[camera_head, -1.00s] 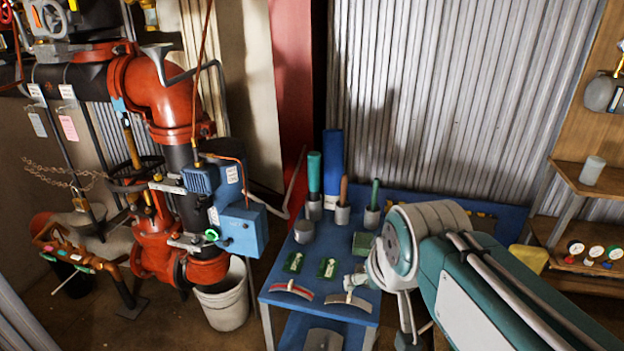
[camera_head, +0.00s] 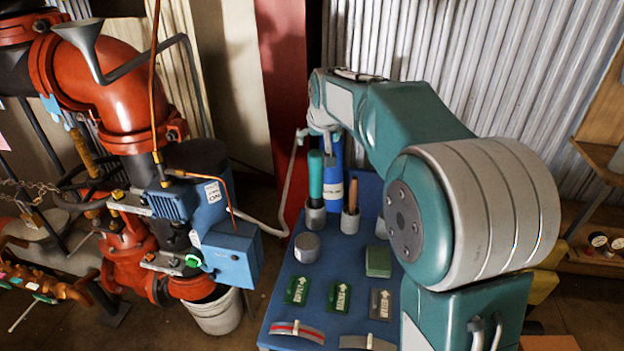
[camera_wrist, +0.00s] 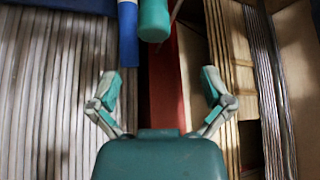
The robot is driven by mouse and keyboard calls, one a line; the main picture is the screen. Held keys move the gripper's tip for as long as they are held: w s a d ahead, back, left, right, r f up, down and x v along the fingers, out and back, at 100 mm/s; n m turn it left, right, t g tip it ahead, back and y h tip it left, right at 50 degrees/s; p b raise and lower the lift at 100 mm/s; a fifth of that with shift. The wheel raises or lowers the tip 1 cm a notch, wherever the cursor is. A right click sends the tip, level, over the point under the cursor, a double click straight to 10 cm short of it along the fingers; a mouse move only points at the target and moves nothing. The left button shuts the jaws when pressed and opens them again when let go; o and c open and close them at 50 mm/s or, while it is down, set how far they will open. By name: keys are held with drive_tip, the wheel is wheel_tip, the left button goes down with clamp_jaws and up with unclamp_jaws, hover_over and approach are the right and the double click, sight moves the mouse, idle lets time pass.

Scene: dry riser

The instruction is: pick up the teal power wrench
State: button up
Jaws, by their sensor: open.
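The teal power wrench (camera_head: 315,176) stands upright with its teal shaft in a grey cup on the blue bench (camera_head: 287,320). One end of the teal shaft also shows at the top edge of the wrist view (camera_wrist: 154,20), beside a blue cylinder. My gripper (camera_wrist: 160,88) is open and empty, its two fingers spread wide, with the teal shaft beyond them and not between them. In the head view my wrist is near the top of the wrench, and the fingers are mostly hidden there.
A tall blue cylinder (camera_head: 331,160) stands close behind the wrench. A wooden-handled tool (camera_head: 352,195) stands in a cup to the right. A grey round tin (camera_head: 307,247) and a green block (camera_head: 378,261) sit nearer. Red pipework with a blue box (camera_head: 232,252) is left.

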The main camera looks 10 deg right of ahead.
sight(316, 154)
drive_tip(key=x, duration=0.5)
drive_tip(key=shift+d+f, duration=0.15)
drive_tip(key=shift+f, duration=0.05)
drive_tip(key=x, duration=0.5)
drive_tip(key=shift+w+d, duration=0.3)
drive_tip(key=c, duration=1.4)
